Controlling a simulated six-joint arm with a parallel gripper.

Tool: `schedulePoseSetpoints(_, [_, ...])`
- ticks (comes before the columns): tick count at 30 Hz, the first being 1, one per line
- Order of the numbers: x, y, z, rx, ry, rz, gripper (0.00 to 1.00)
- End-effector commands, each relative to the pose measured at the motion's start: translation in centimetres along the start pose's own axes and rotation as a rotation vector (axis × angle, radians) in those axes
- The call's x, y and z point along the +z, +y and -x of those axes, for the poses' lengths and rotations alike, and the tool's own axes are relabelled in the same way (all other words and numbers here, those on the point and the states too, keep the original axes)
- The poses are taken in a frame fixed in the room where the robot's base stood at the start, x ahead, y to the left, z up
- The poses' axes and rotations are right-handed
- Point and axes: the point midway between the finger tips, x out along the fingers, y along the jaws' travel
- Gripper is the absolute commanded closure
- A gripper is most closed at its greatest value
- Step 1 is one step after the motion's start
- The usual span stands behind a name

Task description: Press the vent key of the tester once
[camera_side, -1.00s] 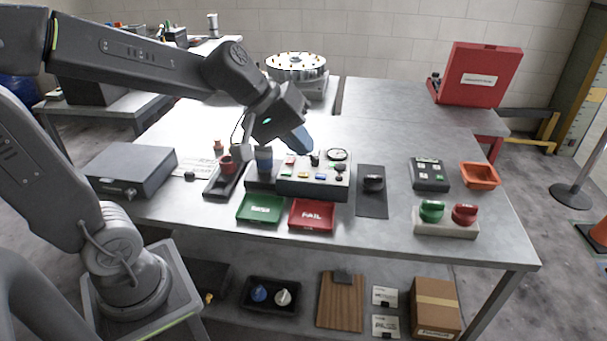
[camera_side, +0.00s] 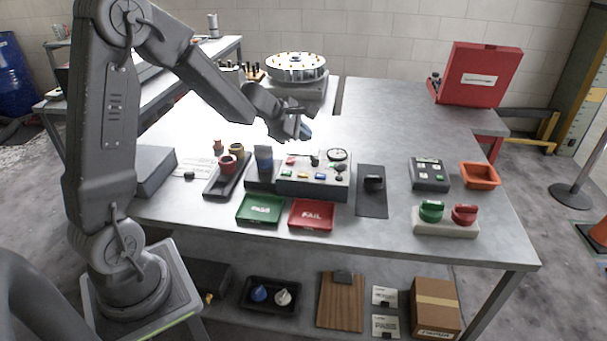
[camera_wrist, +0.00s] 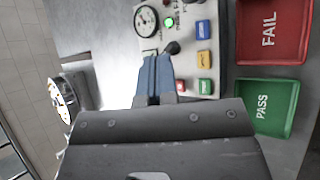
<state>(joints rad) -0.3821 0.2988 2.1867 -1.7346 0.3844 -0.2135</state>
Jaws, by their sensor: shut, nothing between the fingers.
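The tester (camera_side: 300,189) is a grey box on the table with a round gauge (camera_side: 337,154), a black knob and several small coloured keys on top. The key labels are too small to read, so I cannot tell which is the vent key. My gripper (camera_side: 305,133) is shut and empty, above and behind the tester. Its blue fingers (camera_wrist: 157,62) hide part of the panel.
A green PASS tray (camera_side: 260,209) and a red FAIL tray (camera_side: 311,215) lie in front of the tester. A black stand with cups (camera_side: 227,176) is at its left, a dark pad (camera_side: 371,204) at its right. A round carousel (camera_side: 297,68) stands behind.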

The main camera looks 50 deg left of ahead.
Motion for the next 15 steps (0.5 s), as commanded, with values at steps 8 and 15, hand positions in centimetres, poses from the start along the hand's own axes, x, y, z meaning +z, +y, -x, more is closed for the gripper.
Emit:
schedulePoseSetpoints(8, [-0.1,-0.3,-0.3,-0.003,-0.002,-0.001,1.00])
schedulePoseSetpoints(15, [-1.5,-1.7,-2.2,-0.005,-0.001,-0.002,1.00])
